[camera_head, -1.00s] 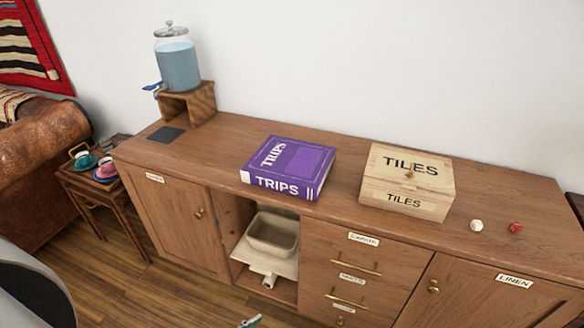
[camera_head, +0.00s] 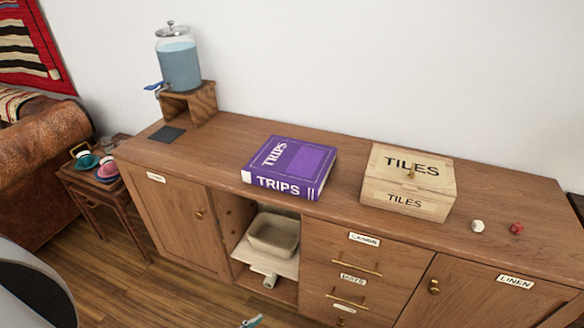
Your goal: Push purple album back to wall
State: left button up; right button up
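The purple album (camera_head: 290,166), labelled TRIPS on its cover and spine, lies flat on the wooden sideboard top (camera_head: 225,150). Its spine faces the front and sits close to the front edge. A strip of bare wood lies between the album and the white wall (camera_head: 350,70) behind it.
A wooden TILES box (camera_head: 408,182) stands to the right of the album, with a white die (camera_head: 477,226) and a red die (camera_head: 516,229) beyond it. A glass drink dispenser (camera_head: 179,62) on a wooden stand (camera_head: 188,103) and a dark mat (camera_head: 167,134) are to the left.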

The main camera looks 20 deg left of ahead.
pick_arm(q)
jog(key=shift+c, duration=0.5)
jog(key=shift+a, duration=0.1)
jog(key=c, duration=0.6)
jog(key=w+a+r+m, duration=0.1)
jog(key=m, duration=0.1)
jog(key=w+a+r+m, duration=0.1)
jog(key=m, duration=0.1)
jog(key=w+a+r+m+t+y, duration=0.1)
jog(key=w+m, duration=0.1)
jog(key=shift+m, duration=0.4)
grip_shut()
jog(key=m+t+y+p, duration=0.15)
jog(key=m+t, duration=0.45)
jog(key=m, duration=1.9)
send_near(277, 183)
jog(key=w+p, duration=0.1)
jog(key=w, duration=0.5)
jog(key=shift+w+d+f, duration=0.1)
jog(key=shift+w+d, duration=0.05)
jog(key=shift+w, duration=0.25)
